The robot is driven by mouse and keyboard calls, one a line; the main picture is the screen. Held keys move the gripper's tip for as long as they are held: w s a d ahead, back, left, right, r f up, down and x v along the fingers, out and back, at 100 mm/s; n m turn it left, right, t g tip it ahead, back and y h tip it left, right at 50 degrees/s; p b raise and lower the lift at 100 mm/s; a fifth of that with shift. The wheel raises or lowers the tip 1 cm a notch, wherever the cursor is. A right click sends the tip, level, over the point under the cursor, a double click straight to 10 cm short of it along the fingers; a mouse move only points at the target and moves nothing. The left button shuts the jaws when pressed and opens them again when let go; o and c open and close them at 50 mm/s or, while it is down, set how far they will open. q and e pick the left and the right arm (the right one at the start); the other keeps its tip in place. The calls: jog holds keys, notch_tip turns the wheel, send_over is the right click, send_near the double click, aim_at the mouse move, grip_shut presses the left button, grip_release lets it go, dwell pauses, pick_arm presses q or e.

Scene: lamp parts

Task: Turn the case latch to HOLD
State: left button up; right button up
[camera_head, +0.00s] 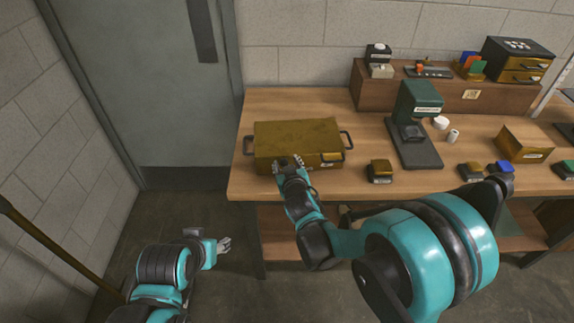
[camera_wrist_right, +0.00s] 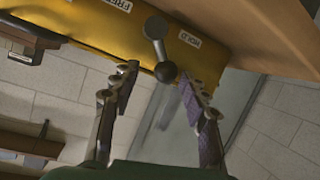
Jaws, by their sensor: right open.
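The yellow-brown case (camera_head: 297,132) with black side handles lies at the left end of the workbench. In the right wrist view the case front (camera_wrist_right: 85,25) carries a FREE label (camera_wrist_right: 118,4) and a HOLD label (camera_wrist_right: 190,39). The dark latch lever (camera_wrist_right: 156,29) has a ball knob (camera_wrist_right: 166,72) and hangs between the labels in that picture. My right gripper (camera_head: 289,164) is at the case front. In the wrist view its open fingers (camera_wrist_right: 159,77) stand either side of the knob, with gaps showing. My left gripper (camera_head: 224,245) is low, away from the bench; its jaw state is unclear.
A dark-and-gold block (camera_head: 380,171) sits right of the case. A green press-like device (camera_head: 418,102) stands farther right. A wooden riser (camera_head: 400,94) with small parts runs along the wall. The bench's front edge (camera_head: 240,195) lies below the case. A door is at left.

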grip_shut()
jog(key=shift+a+f+n+h, duration=0.3)
jog(key=shift+a+n+h, duration=0.1)
jog(key=shift+n+h, duration=0.25)
grip_release()
jog(key=v, duration=1.2)
jog(key=shift+s+d, duration=0.1)
